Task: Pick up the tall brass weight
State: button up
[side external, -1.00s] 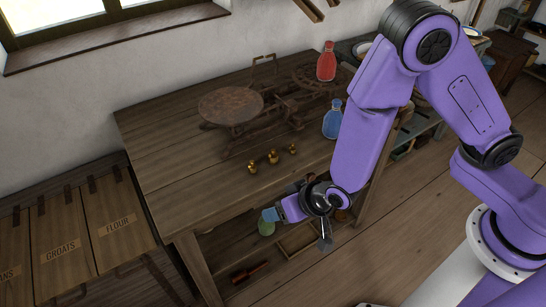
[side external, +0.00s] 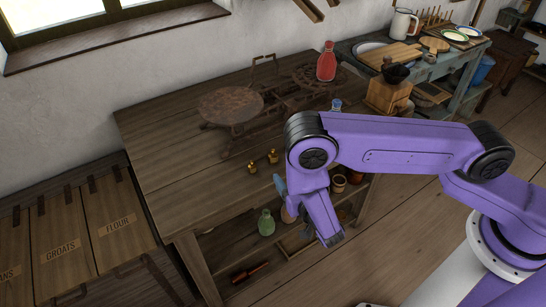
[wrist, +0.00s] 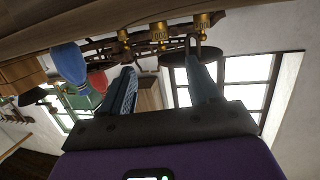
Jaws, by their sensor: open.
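Small brass weights stand on the wooden table in front of the rusty scale. Two show in the side view, a left one (side external: 252,167) and a right one (side external: 273,156); my arm covers the spot to their right. The wrist view is upside down and shows three in a row: right (wrist: 203,22), middle (wrist: 158,32) and left (wrist: 124,37). I cannot tell for sure which is the tall one. My gripper (wrist: 162,75) is open and empty, its two fingers apart and pointing towards the weights. In the side view its bluish finger (side external: 280,184) is at the table's front edge.
The rusty scale (side external: 228,106) stands behind the weights. A red bottle (side external: 326,62) is at the back right, and a blue bottle (side external: 336,105) is mostly hidden by my arm. A green bottle (side external: 266,222) stands on the lower shelf. The table's left part is clear.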

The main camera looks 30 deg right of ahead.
aim_at(274, 155)
jog(key=x, duration=1.2)
jog(key=shift+w+d+f, duration=0.1)
jog(key=shift+w+f, duration=0.1)
jog(key=shift+w, duration=0.15)
grip_shut()
jog(key=shift+r, duration=0.15)
